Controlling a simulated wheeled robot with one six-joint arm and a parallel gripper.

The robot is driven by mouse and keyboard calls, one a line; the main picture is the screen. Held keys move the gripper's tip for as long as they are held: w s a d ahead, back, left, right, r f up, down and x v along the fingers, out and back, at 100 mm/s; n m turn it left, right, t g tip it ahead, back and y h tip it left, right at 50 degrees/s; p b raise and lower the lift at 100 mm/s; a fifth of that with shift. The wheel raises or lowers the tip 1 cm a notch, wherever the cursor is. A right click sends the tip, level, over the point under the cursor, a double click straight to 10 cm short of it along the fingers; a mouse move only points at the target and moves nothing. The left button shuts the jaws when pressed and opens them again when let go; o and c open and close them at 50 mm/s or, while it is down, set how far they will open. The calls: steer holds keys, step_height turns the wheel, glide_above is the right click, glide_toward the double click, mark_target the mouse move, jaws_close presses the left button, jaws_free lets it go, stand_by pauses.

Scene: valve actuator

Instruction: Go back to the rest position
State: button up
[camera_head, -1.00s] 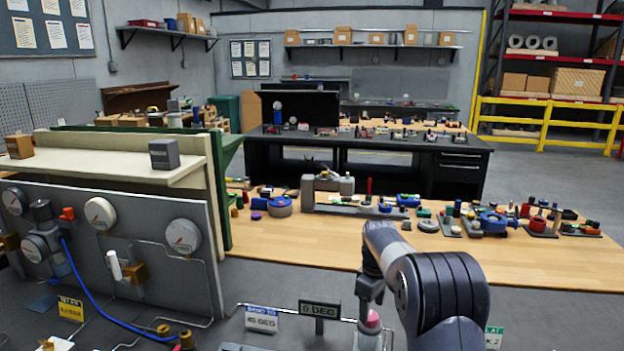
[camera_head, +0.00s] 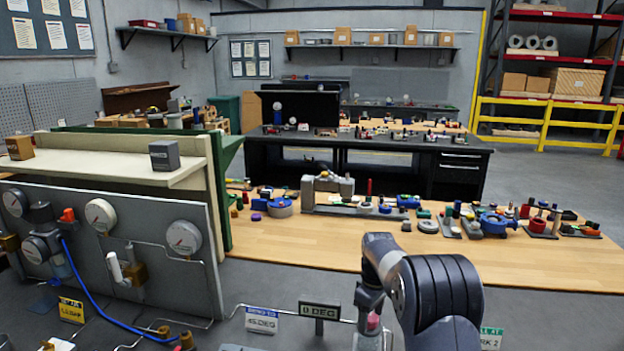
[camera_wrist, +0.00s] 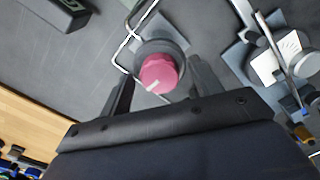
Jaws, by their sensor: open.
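My gripper (camera_wrist: 162,92) is open in the wrist view, its two dark fingers apart. A round pink-red knob (camera_wrist: 158,73) with a pale pointer mark shows between and just beyond the fingertips. I cannot tell from this view how far it is from them. A bit of the pink knob (camera_head: 373,322) shows beside and below my arm link. A "0 DEG" sign (camera_head: 319,310) and a "BEND TO 45 DEG" sign (camera_head: 262,320) stand left of it.
A gauge panel (camera_head: 150,262) with a blue hose stands at the left under a cream shelf (camera_head: 118,167). A wooden bench (camera_head: 560,265) with many small parts lies beyond my arm. Thin metal tubing (camera_wrist: 121,47) runs close by the knob.

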steer(key=m, duration=0.4)
steer(key=shift+r, duration=0.2)
steer(key=m, duration=0.3)
steer(key=shift+m, duration=0.4)
steer(key=m, duration=0.4)
steer(key=shift+m, duration=0.3)
steer(key=m, duration=0.3)
steer(key=shift+a+m+b, duration=0.1)
steer(key=shift+m+b, duration=0.2)
steer(key=shift+m, duration=0.1)
step_height(320, 180, up, 6)
steer(key=shift+r+b, duration=0.2)
steer(key=shift+b, duration=0.3)
steer(key=shift+r, duration=0.1)
